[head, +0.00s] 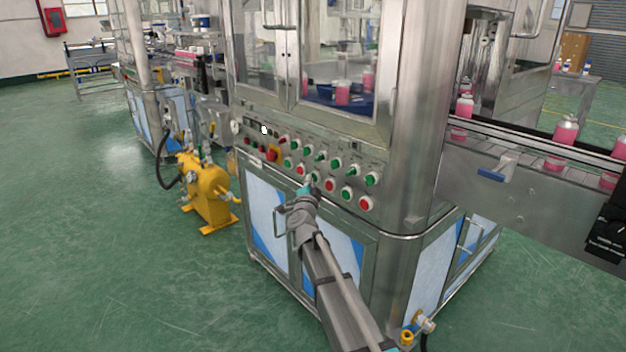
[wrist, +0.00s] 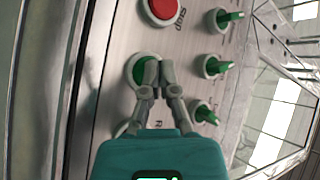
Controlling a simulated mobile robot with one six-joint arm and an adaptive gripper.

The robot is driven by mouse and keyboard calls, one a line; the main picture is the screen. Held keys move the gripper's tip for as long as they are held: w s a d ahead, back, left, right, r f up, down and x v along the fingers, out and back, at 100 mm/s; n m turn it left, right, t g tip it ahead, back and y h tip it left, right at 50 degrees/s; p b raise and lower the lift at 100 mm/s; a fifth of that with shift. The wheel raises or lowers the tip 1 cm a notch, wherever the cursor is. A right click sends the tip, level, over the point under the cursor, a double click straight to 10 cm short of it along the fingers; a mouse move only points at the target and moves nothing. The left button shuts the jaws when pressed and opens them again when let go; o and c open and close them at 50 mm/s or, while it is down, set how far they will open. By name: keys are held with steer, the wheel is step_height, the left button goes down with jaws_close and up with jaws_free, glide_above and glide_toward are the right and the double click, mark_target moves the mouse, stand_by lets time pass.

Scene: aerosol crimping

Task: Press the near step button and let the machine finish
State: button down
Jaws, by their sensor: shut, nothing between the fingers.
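My gripper (head: 309,184) is at the control panel (head: 252,144) on the front of the steel machine. Its fingers are shut and empty. In the wrist view the fingertips (wrist: 152,74) overlap a round green button (wrist: 139,66) with a white rim and hide part of it. Whether they touch or push it I cannot tell. In the head view this green button (head: 316,178) shows just beyond the fingertips in the lower row. A red button (wrist: 162,8) marked STOP is beside it in the wrist view. Behind the machine's glass stand pink bottles (head: 342,92).
Green selector knobs (head: 337,163) line the row above. More red and green buttons (head: 365,203) lie to the right, and a red emergency knob (head: 271,155) to the left. A conveyor (head: 530,160) with pink bottles runs at right. A yellow unit (head: 208,190) stands on the floor at left.

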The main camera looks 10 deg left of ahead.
steer(key=shift+w+d, duration=0.1)
stand_by(0.6)
steer(key=shift+s+a, duration=0.5)
steer(key=shift+s, duration=0.15)
steer(key=shift+s+a, duration=0.85)
steer(key=shift+s, duration=0.2)
steer(key=shift+s+a, duration=0.7)
steer(key=shift+s, duration=0.25)
steer(key=shift+d, duration=0.1)
